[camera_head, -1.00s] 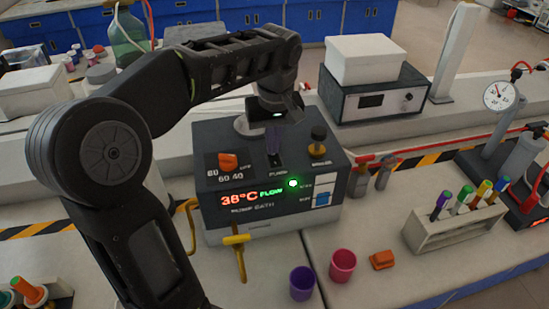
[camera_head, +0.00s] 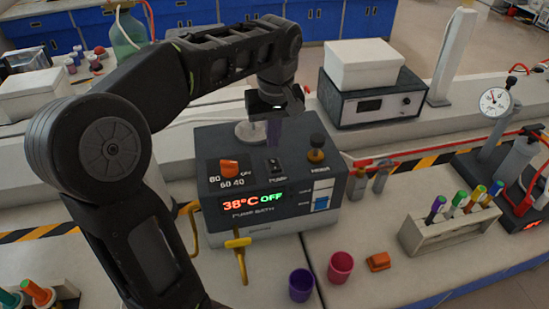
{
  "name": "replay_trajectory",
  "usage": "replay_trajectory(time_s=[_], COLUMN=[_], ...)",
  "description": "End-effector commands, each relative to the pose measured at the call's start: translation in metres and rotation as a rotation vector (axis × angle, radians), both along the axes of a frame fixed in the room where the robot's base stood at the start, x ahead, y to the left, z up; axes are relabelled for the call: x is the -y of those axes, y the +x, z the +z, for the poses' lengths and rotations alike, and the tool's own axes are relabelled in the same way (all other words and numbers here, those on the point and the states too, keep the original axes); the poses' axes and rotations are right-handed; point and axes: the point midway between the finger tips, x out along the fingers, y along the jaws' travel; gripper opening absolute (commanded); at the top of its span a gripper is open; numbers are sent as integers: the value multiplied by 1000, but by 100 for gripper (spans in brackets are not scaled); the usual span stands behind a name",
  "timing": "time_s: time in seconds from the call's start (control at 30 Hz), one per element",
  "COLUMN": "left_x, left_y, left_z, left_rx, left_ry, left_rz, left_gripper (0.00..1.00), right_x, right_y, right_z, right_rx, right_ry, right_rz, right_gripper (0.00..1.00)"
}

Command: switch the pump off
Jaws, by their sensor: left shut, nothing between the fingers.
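The pump bath (camera_head: 275,215) is a dark box on a white base in the middle of the bench. Its display (camera_head: 250,202) reads 38°C and OFF. The pump switch (camera_head: 273,166), a small black rocker, is on its top panel between the orange dial (camera_head: 229,167) and the black knob with a brass base (camera_head: 316,149). My left gripper (camera_head: 274,135) is shut and empty, pointing down just behind and above the pump switch, apart from it as far as I can tell. My right gripper is not in view.
A yellow tap (camera_head: 236,243) stands at the bath's front. A purple cup (camera_head: 301,285), a pink cup (camera_head: 341,266) and an orange block (camera_head: 378,261) are in front. A tube rack (camera_head: 435,236) is at right; a grey instrument (camera_head: 375,98) stands behind.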

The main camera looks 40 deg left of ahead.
Motion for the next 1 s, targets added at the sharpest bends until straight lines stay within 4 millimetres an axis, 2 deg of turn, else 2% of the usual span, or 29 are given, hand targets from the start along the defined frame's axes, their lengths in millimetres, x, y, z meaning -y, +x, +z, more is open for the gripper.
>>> replay_trajectory(time_s=[0.03,0.3,1.0], left_x=[0,0,0], left_y=[0,0,0], left_z=[8,25,26], left_rx=[1,1,0], left_ry=[-1,-1,0], left_rz=[0,0,0], left_gripper=[0,0,0], right_x=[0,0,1], right_y=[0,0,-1], right_z=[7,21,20], right_rx=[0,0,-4], right_ry=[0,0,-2], right_rz=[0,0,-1], right_gripper=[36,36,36])
